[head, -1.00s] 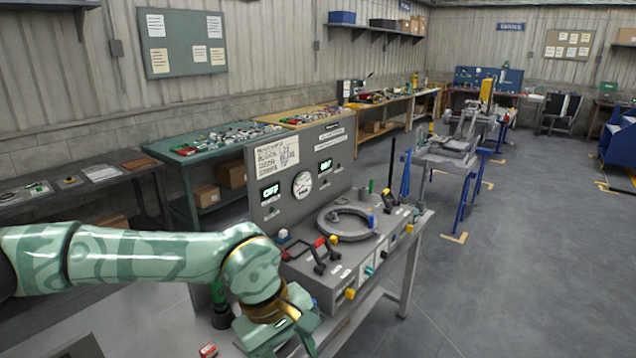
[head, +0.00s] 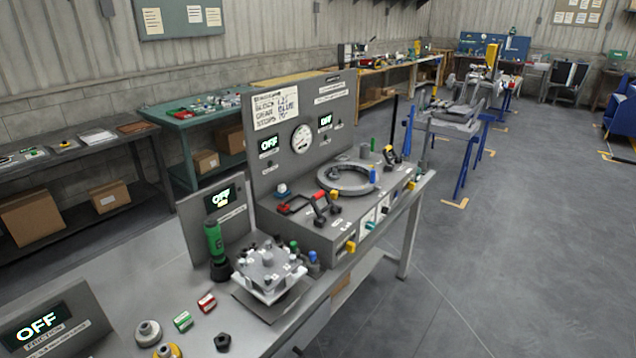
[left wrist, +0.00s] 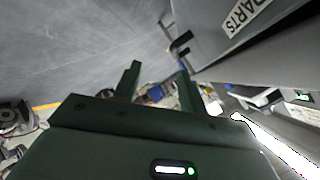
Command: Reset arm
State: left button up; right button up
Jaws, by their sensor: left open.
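My left gripper (left wrist: 157,82) shows only in the left wrist view. Its two dark green fingers stand apart with nothing between them. Beyond them lie grey floor, a grey surface labelled PARTS (left wrist: 240,15) and blurred shop items. Neither of my arms shows in the head view, and my right gripper is in no frame. In the head view the grey workbench (head: 318,300) carries a test panel (head: 300,120) with a round gauge and OFF displays. A grey ring (head: 347,178) lies on its box top.
On the near bench stand a plate fixture (head: 270,270), a green flashlight-like tool (head: 215,250) and small coloured blocks (head: 183,321). An OFF display box (head: 45,330) is at the lower left. Open floor (head: 500,260) lies to the right.

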pick_arm(q)
jog(key=s+a+f+n+g+y, duration=0.3)
jog(key=s+a+f+n, duration=0.25)
jog(key=s+f, duration=0.6)
jog(key=s+a+f+n+g, duration=0.2)
jog(key=s, duration=0.7)
jog(key=s+a+f+n+g+y+b, duration=0.1)
jog(key=s+a+f+n+g, duration=0.1)
jog(key=s, duration=0.8)
jog(key=s+a+f+n+g+y, duration=0.1)
jog(key=s+a+f+n+g, duration=0.1)
jog(key=s, duration=0.8)
jog(key=shift+a+f+n+b, duration=0.15)
jog(key=shift+f+n+b, duration=0.2)
jog(key=shift+f+n, duration=0.1)
